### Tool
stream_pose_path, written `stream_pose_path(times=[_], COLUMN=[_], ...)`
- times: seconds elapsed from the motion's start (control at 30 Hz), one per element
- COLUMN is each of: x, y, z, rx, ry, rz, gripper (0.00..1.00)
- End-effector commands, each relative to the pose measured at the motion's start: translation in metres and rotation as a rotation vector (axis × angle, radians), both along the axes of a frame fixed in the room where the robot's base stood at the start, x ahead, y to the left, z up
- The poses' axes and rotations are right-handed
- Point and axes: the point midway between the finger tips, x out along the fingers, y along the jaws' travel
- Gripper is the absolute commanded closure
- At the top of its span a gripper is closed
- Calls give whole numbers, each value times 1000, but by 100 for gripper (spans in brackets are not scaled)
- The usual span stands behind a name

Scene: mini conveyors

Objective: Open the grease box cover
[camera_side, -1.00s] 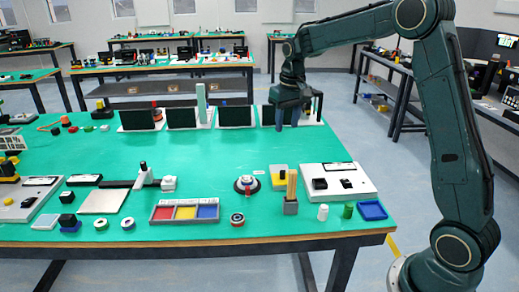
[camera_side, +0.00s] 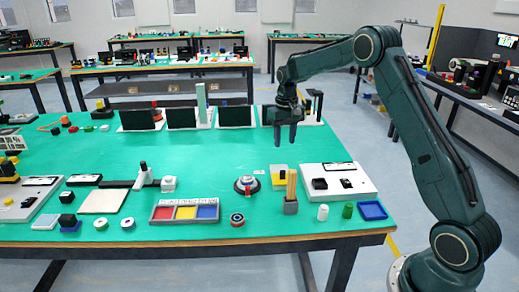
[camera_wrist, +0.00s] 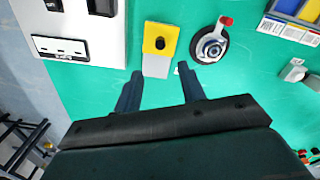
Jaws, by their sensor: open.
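No part is clearly labelled as the grease box. A small yellow-and-pale-grey box (camera_side: 279,172) stands on the green bench; in the wrist view its yellow part (camera_wrist: 150,42) carries a dark round spot. Beside it is a round black-and-silver device (camera_side: 246,186) with a red tab, also in the wrist view (camera_wrist: 208,48). I cannot tell which bears the cover. My gripper (camera_side: 285,142) is open and empty above the bench, behind both in the side view. In the wrist view my gripper's fingers (camera_wrist: 160,84) point toward the box, apart from it.
A white panel (camera_side: 362,186) with black parts lies right of the box. A holder with upright sticks (camera_side: 291,206) stands in front of it. A tray (camera_side: 159,214) with red, yellow and blue compartments is at front left. Dark panels (camera_side: 237,115) line the back.

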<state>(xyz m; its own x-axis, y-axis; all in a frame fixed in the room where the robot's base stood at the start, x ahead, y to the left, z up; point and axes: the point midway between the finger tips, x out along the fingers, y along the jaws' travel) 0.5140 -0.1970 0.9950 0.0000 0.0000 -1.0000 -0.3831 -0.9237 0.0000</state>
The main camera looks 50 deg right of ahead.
Motion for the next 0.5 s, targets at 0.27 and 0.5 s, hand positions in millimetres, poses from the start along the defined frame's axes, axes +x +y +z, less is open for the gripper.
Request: stream_pose_path(times=[0.27,0.5], x=[-1,-1], y=[0,0], z=[-34,-70], rx=[1,1], ry=[3,3], rz=[0,0], gripper=[60,60])
